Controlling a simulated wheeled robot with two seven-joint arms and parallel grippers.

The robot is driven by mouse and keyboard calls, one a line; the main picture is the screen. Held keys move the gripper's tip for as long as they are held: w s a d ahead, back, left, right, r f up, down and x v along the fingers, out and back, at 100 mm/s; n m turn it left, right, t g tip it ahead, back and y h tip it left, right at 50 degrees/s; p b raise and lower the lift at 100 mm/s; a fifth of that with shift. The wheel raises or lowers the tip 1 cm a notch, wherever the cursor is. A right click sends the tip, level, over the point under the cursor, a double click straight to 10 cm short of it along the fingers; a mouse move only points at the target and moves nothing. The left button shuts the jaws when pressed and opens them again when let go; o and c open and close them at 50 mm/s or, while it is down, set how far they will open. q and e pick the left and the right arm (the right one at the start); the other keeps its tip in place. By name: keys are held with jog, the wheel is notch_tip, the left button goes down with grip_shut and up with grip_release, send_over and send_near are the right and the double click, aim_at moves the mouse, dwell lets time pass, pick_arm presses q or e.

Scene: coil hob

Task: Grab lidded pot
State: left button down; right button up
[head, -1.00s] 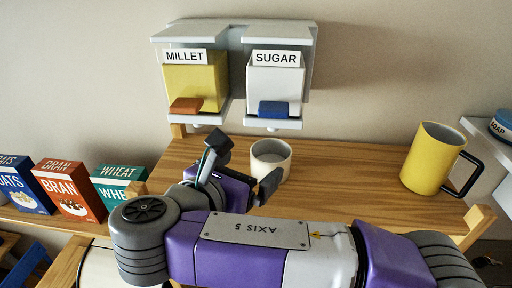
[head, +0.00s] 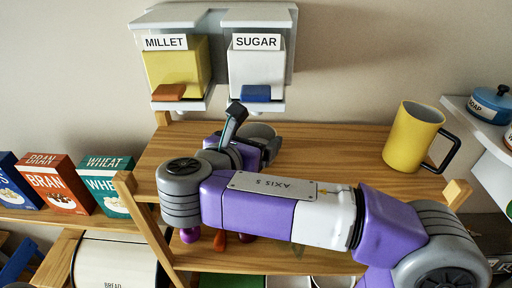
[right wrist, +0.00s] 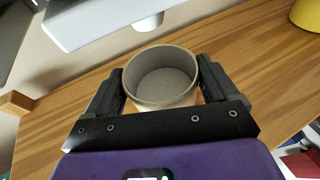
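A blue lidded pot (head: 490,104) with a knob on its lid and a pale label stands on the white shelf at the far right of the head view. My right gripper (head: 250,131) is well to its left, above the wooden shelf top. The right wrist view shows this gripper (right wrist: 160,92) open, with a pale round cup (right wrist: 161,78) between its fingers. I cannot tell whether the fingers touch the cup. In the head view the cup (head: 262,129) is partly hidden behind the gripper. My left gripper is not in view.
A yellow mug (head: 410,138) stands on the wooden top (head: 335,140), between my right gripper and the white shelf (head: 468,122). Millet (head: 177,65) and sugar (head: 256,68) dispensers hang above. Cereal boxes (head: 52,184) stand at left.

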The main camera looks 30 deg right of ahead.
jog(key=c, duration=1)
jog(key=shift+r, duration=0.1)
